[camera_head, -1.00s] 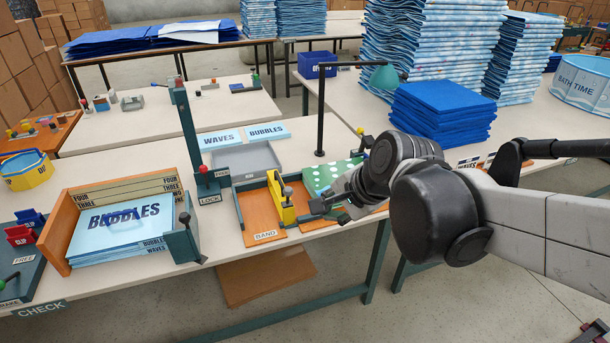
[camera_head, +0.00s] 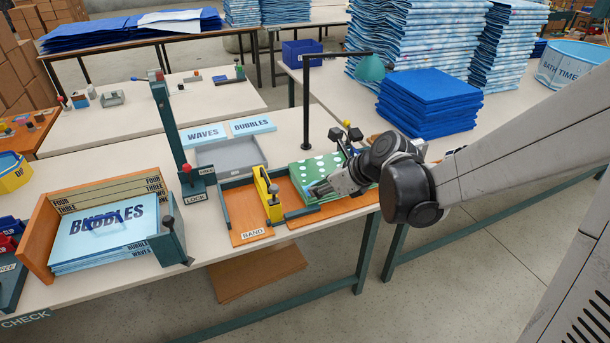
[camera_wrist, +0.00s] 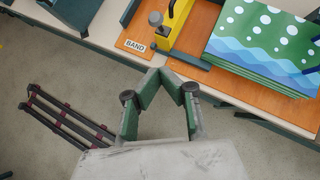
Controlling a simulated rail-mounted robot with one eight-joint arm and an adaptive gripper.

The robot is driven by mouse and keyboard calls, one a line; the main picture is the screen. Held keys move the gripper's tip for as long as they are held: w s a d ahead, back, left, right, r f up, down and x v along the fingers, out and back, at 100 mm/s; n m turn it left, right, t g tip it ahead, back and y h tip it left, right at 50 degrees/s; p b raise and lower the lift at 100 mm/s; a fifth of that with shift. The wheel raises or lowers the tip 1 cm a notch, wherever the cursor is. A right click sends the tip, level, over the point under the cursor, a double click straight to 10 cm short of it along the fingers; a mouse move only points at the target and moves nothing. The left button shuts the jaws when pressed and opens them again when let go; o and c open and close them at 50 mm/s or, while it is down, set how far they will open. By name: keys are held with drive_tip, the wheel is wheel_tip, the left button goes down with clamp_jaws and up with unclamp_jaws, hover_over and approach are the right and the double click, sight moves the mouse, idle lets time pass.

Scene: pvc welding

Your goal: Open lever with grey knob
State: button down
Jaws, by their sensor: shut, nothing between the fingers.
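The yellow lever (camera_head: 266,194) stands upright on the orange BAND board, with a dark grey knob (camera_head: 273,188) on its side. In the wrist view, the yellow lever (camera_wrist: 178,17) and grey knob (camera_wrist: 155,18) show at the top, beyond my fingers. My gripper (camera_head: 314,191) is to the right of the lever, over the front of the green dotted stack (camera_head: 322,168), apart from the knob. In the wrist view, my gripper (camera_wrist: 165,72) is shut and empty, its fingertips angled together. Contact with the stack cannot be told.
A grey tray (camera_head: 232,155) lies behind the board. A teal post with a red knob (camera_head: 187,169) stands left, beside the BUBBLES stack (camera_head: 105,225). A black lamp post (camera_head: 306,100) rises behind. Floor is open in front of the table.

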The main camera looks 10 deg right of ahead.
drive_tip(key=b, duration=0.1)
approach(274, 197)
wheel_tip(274, 197, down, 3)
drive_tip(key=shift+w+a+r, duration=0.1)
drive_tip(key=shift+w+a, duration=0.85)
drive_tip(key=shift+a, duration=0.05)
